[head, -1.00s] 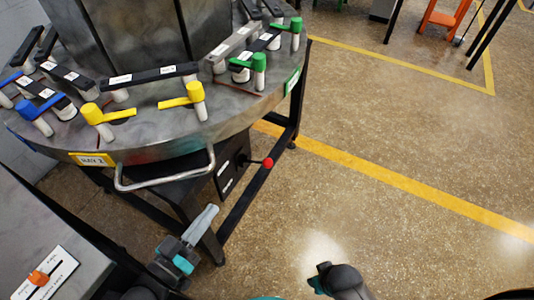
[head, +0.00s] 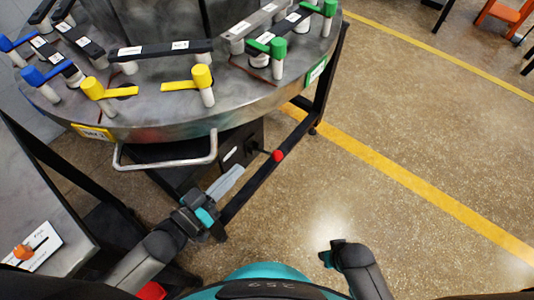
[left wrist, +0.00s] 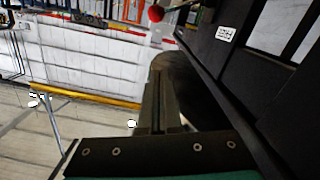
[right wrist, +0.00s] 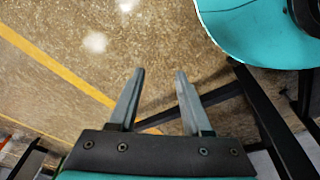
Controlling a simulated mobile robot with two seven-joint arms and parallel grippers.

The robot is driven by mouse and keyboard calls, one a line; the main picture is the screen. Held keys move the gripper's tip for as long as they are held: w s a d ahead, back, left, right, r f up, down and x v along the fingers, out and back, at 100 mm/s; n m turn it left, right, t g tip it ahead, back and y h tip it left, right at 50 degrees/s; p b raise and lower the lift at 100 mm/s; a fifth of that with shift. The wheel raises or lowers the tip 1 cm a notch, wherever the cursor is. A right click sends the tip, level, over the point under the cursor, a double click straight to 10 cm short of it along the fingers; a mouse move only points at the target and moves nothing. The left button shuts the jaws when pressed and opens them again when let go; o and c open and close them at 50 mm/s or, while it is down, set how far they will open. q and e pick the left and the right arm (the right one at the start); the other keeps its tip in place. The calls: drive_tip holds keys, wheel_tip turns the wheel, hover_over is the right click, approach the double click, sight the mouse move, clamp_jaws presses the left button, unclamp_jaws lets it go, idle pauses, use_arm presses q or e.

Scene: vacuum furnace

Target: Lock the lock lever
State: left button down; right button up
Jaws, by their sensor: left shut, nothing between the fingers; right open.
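The lock lever, a thin dark rod with a red ball knob (head: 278,155), sticks out of a black box (head: 241,145) under the round metal table. The red knob also shows in the left wrist view (left wrist: 156,14), beyond the fingers and near the top edge. My left gripper (head: 238,170) is shut and empty, below and left of the knob in the head view, apart from it. My right gripper (right wrist: 158,95) is open and empty over the bare floor; in the head view it shows low, right of centre.
The round table (head: 140,117) carries yellow, green and blue handles. A bent metal handle (head: 165,164) juts from its rim. A black frame bar (head: 265,170) runs below the knob. A side table with an orange knob (head: 24,252) stands left.

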use_arm(q)
drive_tip(key=b, duration=0.3)
hover_over(268, 153)
drive_tip(key=v, duration=0.4)
drive_tip(key=shift+s+d+f+b, duration=0.1)
drive_tip(key=shift+d+f+b, duration=0.3)
drive_tip(key=shift+f, duration=0.35)
drive_tip(key=shift+w+d+f+b, duration=0.1)
drive_tip(key=shift+d+f+b, duration=0.2)
drive_tip(key=shift+f+b, duration=0.35)
drive_tip(key=shift+s+d+f+b, duration=0.1)
drive_tip(key=shift+d+f+b, duration=0.25)
drive_tip(key=shift+f, duration=0.5)
use_arm(e)
drive_tip(key=w+a+r+t, duration=0.1)
drive_tip(key=w+r, duration=0.3)
drive_tip(key=r, duration=0.7)
drive_tip(key=shift+w+a+r+t, duration=0.2)
drive_tip(key=shift+w+t, duration=0.1)
drive_tip(key=shift+t, duration=0.1)
drive_tip(key=shift+d, duration=0.1)
